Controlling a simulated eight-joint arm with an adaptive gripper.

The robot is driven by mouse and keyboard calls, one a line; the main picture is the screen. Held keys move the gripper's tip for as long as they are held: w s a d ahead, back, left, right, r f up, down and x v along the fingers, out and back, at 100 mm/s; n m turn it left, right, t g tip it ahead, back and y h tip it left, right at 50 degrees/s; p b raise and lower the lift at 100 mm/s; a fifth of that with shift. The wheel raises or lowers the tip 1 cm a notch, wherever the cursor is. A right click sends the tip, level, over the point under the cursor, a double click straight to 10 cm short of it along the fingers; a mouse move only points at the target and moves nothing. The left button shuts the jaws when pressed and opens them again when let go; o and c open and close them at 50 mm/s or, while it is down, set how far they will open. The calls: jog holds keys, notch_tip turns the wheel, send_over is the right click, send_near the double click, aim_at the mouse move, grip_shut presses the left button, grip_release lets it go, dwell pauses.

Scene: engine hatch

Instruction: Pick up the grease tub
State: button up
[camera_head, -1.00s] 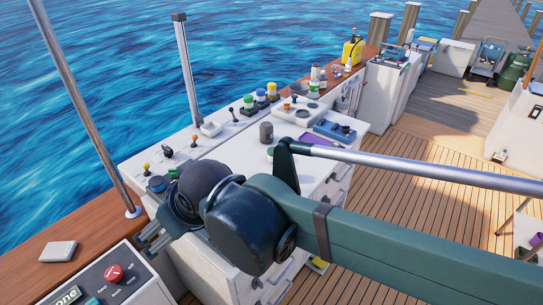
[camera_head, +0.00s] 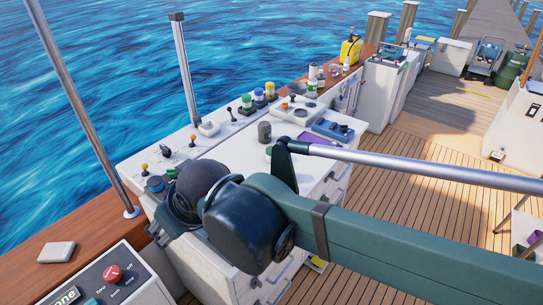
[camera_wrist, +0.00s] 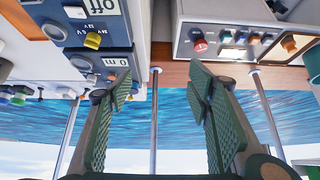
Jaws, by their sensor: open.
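No container is clearly marked as the grease tub. A dark grey cylinder (camera_head: 264,132) stands upright on the white counter, beyond my wrist. My gripper is at the counter's left end in the head view (camera_head: 166,230), partly hidden by my wrist. In the wrist view, my gripper (camera_wrist: 158,82) is open, with its two green ribbed fingers wide apart and nothing between them.
The white counter (camera_head: 215,150) carries levers, several coloured-capped jars (camera_head: 259,96) and a blue control box (camera_head: 332,130). A metal post (camera_head: 186,75) rises behind it. A control panel with a red knob (camera_head: 113,273) is at the lower left. The wooden deck (camera_head: 400,205) lies right.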

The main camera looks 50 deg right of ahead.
jog(key=w+d+r+n+g+h, duration=0.15)
jog(key=w+d+n, duration=0.35)
jog(key=w+d, duration=0.5)
jog(key=n+g+h+p, duration=0.1)
jog(key=n+g+h, duration=0.35)
jog(key=n, duration=0.85)
send_over(271, 151)
jog(key=a, duration=0.2)
jog(key=shift+g+y, duration=0.5)
jog(key=shift+y, duration=0.3)
notch_tip(271, 151, down, 14)
jog(key=shift+f, duration=0.1)
